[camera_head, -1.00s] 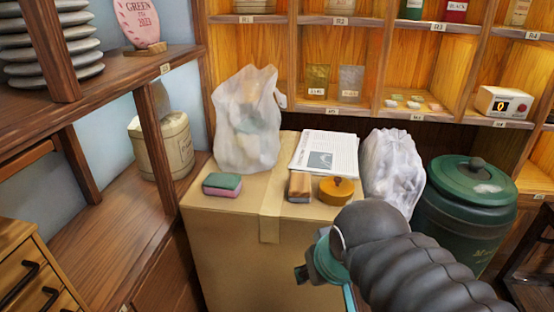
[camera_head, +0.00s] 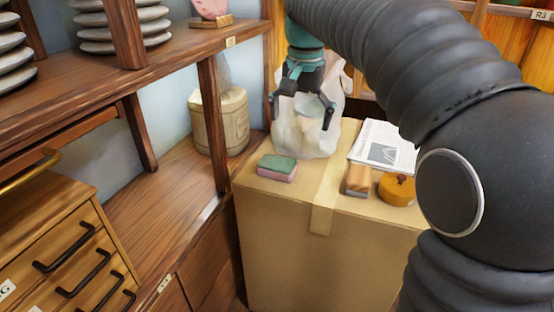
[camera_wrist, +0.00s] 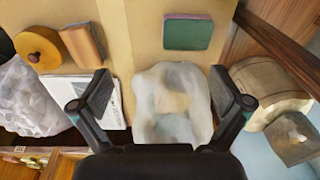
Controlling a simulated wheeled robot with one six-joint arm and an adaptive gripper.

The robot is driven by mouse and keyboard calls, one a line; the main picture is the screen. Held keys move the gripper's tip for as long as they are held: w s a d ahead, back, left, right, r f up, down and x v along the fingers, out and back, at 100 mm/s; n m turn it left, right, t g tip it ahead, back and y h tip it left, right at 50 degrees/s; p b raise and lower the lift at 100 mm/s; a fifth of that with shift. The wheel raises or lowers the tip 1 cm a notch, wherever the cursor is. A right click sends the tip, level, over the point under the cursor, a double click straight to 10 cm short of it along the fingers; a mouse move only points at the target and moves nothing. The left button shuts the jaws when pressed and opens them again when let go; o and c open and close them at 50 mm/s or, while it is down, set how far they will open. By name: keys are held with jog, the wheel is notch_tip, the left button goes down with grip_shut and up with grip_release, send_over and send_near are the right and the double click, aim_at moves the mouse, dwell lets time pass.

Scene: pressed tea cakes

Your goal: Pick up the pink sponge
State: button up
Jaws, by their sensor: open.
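The sponge (camera_head: 277,169) lies flat on top of a cardboard box (camera_head: 290,225), near the box's left edge. It has a green top layer and a pink lower layer. In the wrist view the sponge (camera_wrist: 188,32) shows its green face at the upper middle, beyond the fingertips. My gripper (camera_head: 302,108) is open and empty, pointing down in front of a translucent plastic bag, above and behind the sponge. In the wrist view my gripper (camera_wrist: 160,104) has its fingers spread wide on either side of the bag (camera_wrist: 172,103).
The bag (camera_head: 305,135) stands close behind the sponge. A wooden-backed brush (camera_head: 357,180), a round yellow wooden item (camera_head: 396,189) and printed papers (camera_head: 384,145) lie to the right. Wooden shelves and a canister (camera_head: 219,122) are left. The box top in front of the sponge is clear.

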jog(key=w+a, duration=0.4)
jog(key=g+b, duration=0.1)
jog(key=b, duration=0.1)
send_near(277, 162)
jog(key=shift+m, duration=0.4)
notch_tip(277, 162, down, 5)
jog(key=shift+w+d+f, duration=0.1)
jog(key=shift+w, duration=0.05)
jog(key=shift+f+b, duration=0.65)
jog(key=shift+f, duration=1.95)
jog(key=c, duration=0.4)
